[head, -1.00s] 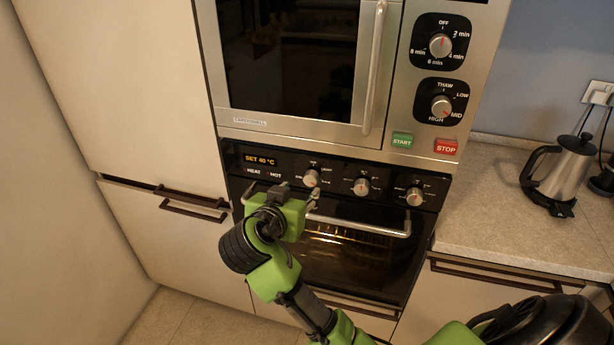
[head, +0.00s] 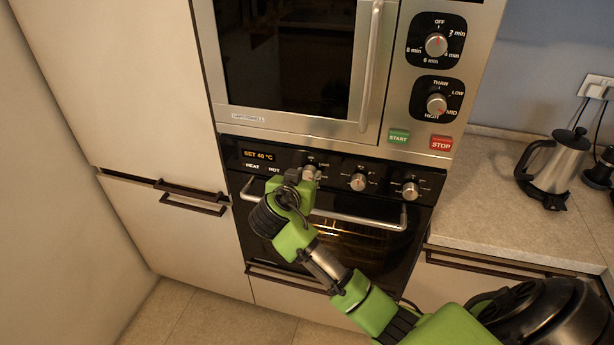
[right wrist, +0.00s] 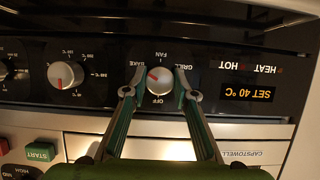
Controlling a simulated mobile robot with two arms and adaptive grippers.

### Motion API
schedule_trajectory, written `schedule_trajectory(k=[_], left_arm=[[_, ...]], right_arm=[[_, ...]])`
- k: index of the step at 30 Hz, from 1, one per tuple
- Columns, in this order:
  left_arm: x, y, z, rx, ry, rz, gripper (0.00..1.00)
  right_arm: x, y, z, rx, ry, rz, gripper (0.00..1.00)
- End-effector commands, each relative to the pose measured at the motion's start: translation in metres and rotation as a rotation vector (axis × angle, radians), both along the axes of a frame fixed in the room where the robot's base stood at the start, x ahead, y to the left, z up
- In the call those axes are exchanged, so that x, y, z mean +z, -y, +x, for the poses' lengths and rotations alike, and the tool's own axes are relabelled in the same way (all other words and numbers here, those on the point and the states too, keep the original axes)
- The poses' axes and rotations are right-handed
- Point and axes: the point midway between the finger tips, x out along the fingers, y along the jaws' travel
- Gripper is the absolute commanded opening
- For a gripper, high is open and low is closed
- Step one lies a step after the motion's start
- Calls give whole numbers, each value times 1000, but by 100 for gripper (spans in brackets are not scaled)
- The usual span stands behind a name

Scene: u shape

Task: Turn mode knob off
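The mode knob (right wrist: 159,81) is the round knob on the oven's black panel, marked OFF, FAN, BAKE and GRILL. The right wrist view shows it upside down, with its red pointer between BAKE and FAN, away from OFF. In the head view the knob (head: 310,172) is the leftmost of three and is partly hidden by my right gripper (head: 312,182). In the right wrist view my right gripper (right wrist: 160,90) is open, with one fingertip on each side of the knob and small gaps visible. My left gripper is not in view.
The display (head: 258,155) reads SET 40 °C. Two more oven knobs (head: 358,182) sit to the right. The oven handle (head: 370,221) runs below the panel. A microwave (head: 290,60) is above, and a kettle (head: 555,165) stands on the right counter (head: 480,200).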

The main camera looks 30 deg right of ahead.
Motion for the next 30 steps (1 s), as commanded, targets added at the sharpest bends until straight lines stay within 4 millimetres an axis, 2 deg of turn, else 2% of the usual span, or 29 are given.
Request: schedule_trajectory(k=[1,2,14,30], left_arm=[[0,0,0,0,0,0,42],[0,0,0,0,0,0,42],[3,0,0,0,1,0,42],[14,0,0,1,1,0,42]], right_arm=[[0,0,0,0,0,0,9],[0,0,0,0,0,0,4],[0,-1,0,-1,-37,-29,4],[0,-2,2,-1,-360,-304,4]])
